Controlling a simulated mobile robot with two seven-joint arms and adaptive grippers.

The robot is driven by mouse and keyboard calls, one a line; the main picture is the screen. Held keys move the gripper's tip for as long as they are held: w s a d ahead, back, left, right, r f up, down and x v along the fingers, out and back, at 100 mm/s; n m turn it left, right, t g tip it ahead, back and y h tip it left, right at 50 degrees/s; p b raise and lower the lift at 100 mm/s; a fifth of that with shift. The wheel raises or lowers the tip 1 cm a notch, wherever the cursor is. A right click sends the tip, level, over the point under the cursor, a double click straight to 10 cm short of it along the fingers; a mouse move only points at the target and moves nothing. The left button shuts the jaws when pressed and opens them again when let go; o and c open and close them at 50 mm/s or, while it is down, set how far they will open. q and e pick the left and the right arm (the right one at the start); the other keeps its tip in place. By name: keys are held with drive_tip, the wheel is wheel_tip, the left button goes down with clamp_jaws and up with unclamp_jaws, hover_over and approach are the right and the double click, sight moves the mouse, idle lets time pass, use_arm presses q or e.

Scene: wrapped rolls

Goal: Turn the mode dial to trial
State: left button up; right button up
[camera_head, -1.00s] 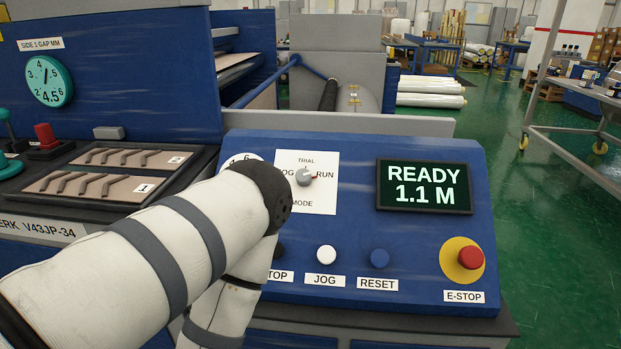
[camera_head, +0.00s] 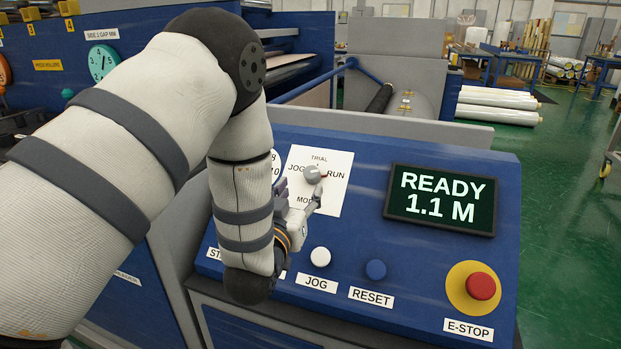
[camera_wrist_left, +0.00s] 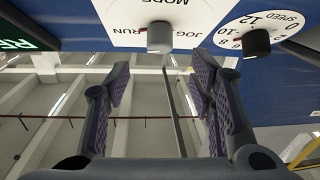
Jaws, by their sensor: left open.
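The mode dial (camera_head: 312,174) is a grey knob on a white plate marked TRIAL at the top, JOG at left and RUN at right. Its red mark points toward RUN. In the left wrist view the dial (camera_wrist_left: 160,38) appears upside down near the top, with its red mark toward RUN. My left gripper (camera_head: 300,197) is at the lower part of the plate, just below the dial, partly hidden by my arm. In the left wrist view its open fingers (camera_wrist_left: 164,78) are spread and empty, the dial lying beyond them between their tips. My right gripper is not in view.
The speed dial (camera_wrist_left: 256,43) is beside the mode plate, mostly hidden by my arm in the head view. Below are a white JOG button (camera_head: 320,257), a blue RESET button (camera_head: 376,270) and a red E-STOP (camera_head: 481,286). The display (camera_head: 440,199) reads READY 1.1 M.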

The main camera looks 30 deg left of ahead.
sight(310, 175)
use_arm(q)
drive_tip(key=x, duration=0.8)
drive_tip(key=shift+f+b, duration=0.2)
drive_tip(key=shift+b, duration=0.1)
drive_tip(key=shift+s, duration=0.1)
drive_tip(key=c, duration=1.2)
